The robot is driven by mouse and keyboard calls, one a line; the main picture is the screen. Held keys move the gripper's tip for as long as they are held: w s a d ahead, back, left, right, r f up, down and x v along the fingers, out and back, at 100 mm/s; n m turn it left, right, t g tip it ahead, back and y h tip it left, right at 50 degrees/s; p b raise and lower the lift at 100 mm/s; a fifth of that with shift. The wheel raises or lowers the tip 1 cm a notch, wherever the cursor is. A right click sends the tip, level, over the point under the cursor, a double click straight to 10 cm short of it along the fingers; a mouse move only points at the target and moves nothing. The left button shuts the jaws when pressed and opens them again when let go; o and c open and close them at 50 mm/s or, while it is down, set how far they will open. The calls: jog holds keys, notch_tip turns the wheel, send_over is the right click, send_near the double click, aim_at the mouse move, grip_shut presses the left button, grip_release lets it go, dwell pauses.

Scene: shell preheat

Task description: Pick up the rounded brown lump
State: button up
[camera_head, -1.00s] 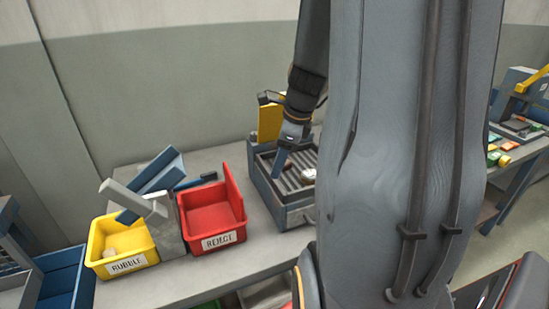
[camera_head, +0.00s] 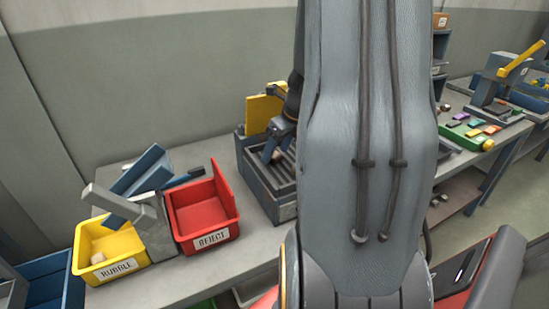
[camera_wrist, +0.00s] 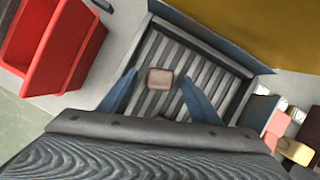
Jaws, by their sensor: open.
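The rounded brown lump (camera_wrist: 160,78) lies on the ribbed grey bed of a blue-grey tray-like machine (camera_wrist: 206,45) in the wrist view. It looks pinkish brown with rounded corners. My gripper (camera_wrist: 158,92) is open, with one blue finger on each side of the lump and visible gaps between. I cannot tell how far the fingertips are above the bed.
A red REJECT bin (camera_head: 205,213) and a yellow RUBBLE bin (camera_head: 108,246) holding a pale piece stand left of the machine. A yellow panel (camera_head: 262,112) rises at the machine's back.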

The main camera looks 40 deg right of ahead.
jog(key=shift+w+f, duration=0.15)
jog(key=shift+f, duration=0.25)
jog(key=c, duration=1.2)
jog(key=shift+o, duration=0.2)
jog(key=shift+r, duration=0.1)
